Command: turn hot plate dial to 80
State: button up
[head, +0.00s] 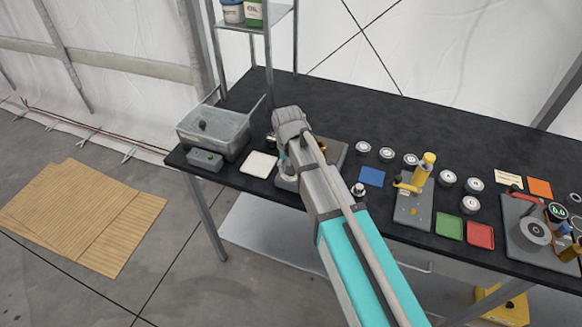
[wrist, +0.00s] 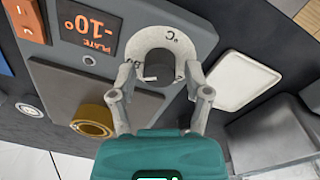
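The hot plate (head: 285,183) stands on the black table and is mostly hidden behind my arm in the head view. In the wrist view, the hot plate (wrist: 68,57) shows upside down, with a display (wrist: 88,32) labelled PLATE whose digits I cannot read surely. Its dial (wrist: 160,38) is a pale ring marked °C around a dark knob (wrist: 160,64). My gripper (wrist: 161,72) is at the dial, one finger on each side of the knob. The fingers look spread, with small gaps to the knob; contact is not clear. In the head view my gripper's fingertips are hidden.
A brass ring-shaped part (wrist: 95,120) sits on the hot plate's top. A white square tray (head: 258,164) and a grey basin (head: 215,128) stand to the left. A blue square (head: 372,176), several round pots and a yellow-handled device (head: 424,168) lie to the right. The table's back is clear.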

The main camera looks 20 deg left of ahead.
jog(key=shift+n, duration=0.4)
dwell(0.5)
jog(key=n, duration=1)
jog(key=shift+n, duration=0.4)
jog(key=shift+r+n, duration=0.2)
jog(key=shift+n, duration=0.1)
notch_tip(320, 180, up, 14)
jog(key=p, duration=1.4)
jog(key=s+d+f+m+b, duration=0.1)
jog(key=d+m, duration=0.5)
jog(key=d, duration=0.8)
jog(key=s+d+f+m+b, duration=0.1)
jog(key=d+f+m+b, duration=0.2)
jog(key=d, duration=1.2)
jog(key=shift+s+d+f+m, duration=0.2)
jog(key=shift+s+m, duration=0.1)
jog(key=shift+m, duration=1.5)
